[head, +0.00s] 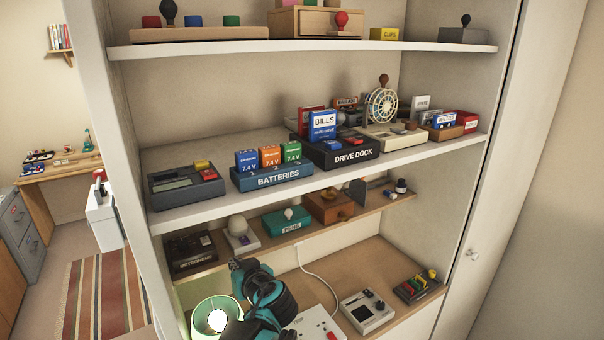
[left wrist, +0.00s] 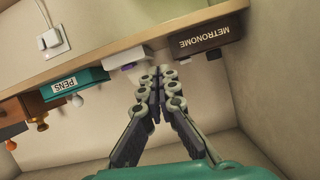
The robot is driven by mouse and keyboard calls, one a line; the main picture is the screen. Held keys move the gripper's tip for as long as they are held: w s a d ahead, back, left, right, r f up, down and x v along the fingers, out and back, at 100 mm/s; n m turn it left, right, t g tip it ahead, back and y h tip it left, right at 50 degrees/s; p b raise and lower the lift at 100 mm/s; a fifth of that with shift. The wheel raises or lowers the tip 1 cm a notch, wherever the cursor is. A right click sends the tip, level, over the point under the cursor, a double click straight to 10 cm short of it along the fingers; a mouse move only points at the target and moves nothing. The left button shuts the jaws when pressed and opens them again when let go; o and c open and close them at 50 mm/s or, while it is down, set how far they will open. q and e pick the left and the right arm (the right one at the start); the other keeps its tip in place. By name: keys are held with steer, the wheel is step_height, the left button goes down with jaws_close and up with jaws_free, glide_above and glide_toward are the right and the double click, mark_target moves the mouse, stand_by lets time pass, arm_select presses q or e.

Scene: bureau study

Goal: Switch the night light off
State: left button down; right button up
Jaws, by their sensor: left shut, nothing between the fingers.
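The likely night light (head: 242,237) is a white block with a pale dome, between the metronome box and the pens box on the narrow shelf. In the left wrist view, which is turned over, a white block with a small purple part (left wrist: 124,56) shows between those boxes, just beyond my fingertips. I cannot tell whether it glows. My left gripper (head: 237,266) is below that shelf, its teal body hiding part of the lower shelf. In the left wrist view its fingers (left wrist: 158,76) are together and empty. Contact with the block cannot be made out. My right gripper is not in view.
The dark metronome box (head: 191,254) and teal pens box (head: 287,221) flank the block closely. A pale green lamp-like thing (head: 216,316) with a bright centre stands beside my left arm. A power strip (head: 318,323) and a grey device (head: 367,311) lie below.

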arm_select(q)
steer(key=s+d+f+m+g+h+b, duration=0.1)
steer(key=s+f+b, duration=0.5)
steer(key=s+f, duration=0.6)
steer(key=s+d+f+m+g+h+b, duration=0.2)
steer(key=s+f+h+b, duration=0.4)
steer(key=s+f, duration=0.6)
steer(key=m+g+h, duration=0.1)
steer(key=m, duration=0.1)
steer(key=shift+s+m, duration=0.3)
steer(key=shift+m, duration=0.1)
